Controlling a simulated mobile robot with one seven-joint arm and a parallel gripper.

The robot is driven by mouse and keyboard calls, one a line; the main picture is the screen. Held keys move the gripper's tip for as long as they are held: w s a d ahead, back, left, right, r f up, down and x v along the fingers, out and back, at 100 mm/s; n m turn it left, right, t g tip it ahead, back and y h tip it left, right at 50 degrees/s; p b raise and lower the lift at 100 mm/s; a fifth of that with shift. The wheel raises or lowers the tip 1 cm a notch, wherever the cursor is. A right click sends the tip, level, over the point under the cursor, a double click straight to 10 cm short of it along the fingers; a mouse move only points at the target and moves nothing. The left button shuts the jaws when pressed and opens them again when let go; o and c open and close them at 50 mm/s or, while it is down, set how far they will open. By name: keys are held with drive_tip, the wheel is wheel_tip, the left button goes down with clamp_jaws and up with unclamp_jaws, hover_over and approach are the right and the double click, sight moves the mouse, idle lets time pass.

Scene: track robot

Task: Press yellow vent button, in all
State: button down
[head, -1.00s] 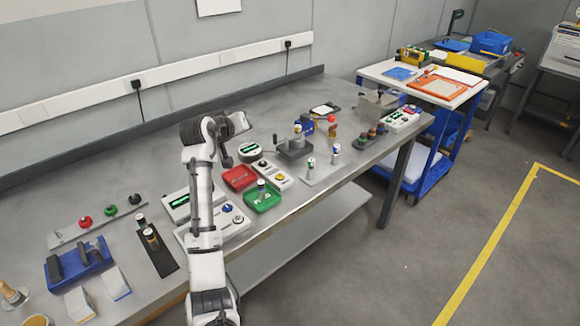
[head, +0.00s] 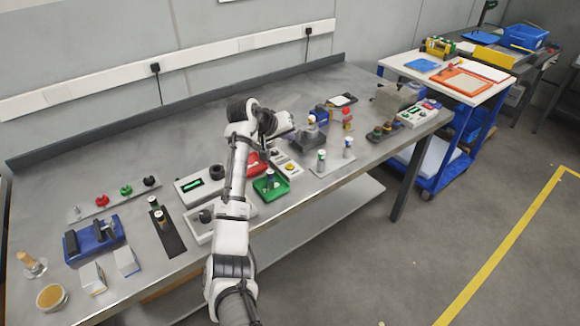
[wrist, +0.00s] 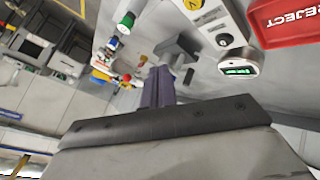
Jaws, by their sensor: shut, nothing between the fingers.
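The yellow button (head: 289,167) sits on a light grey control panel (head: 283,158) on the bench, right of my arm in the head view. In the wrist view a yellow round button (wrist: 193,4) is cut by the top edge, on a panel with a black button (wrist: 224,39). Its lettering is too cropped to read. My gripper (wrist: 159,75) is shut and empty, its fingers dark and close together. In the head view my arm's end (head: 284,122) is above the bench, behind the panel and apart from the button.
A green tray (head: 271,188) and a red tray (wrist: 290,18) marked REJECT stand near the panel. A device with a green display (wrist: 238,70) is close by.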

drive_tip(key=b, duration=0.5)
hover_over(288, 168)
wheel_tip(288, 168, down, 8)
drive_tip(key=shift+r, duration=0.25)
drive_tip(key=shift+f+b, duration=0.3)
drive_tip(key=shift+f, duration=0.15)
drive_tip(key=shift+f, duration=0.15)
idle(1.1)
drive_tip(key=shift+f, duration=0.3)
drive_tip(key=shift+f, duration=0.4)
idle(0.7)
drive_tip(key=shift+r, duration=0.15)
drive_tip(key=shift+r+p, duration=0.65)
drive_tip(key=shift+p, duration=0.15)
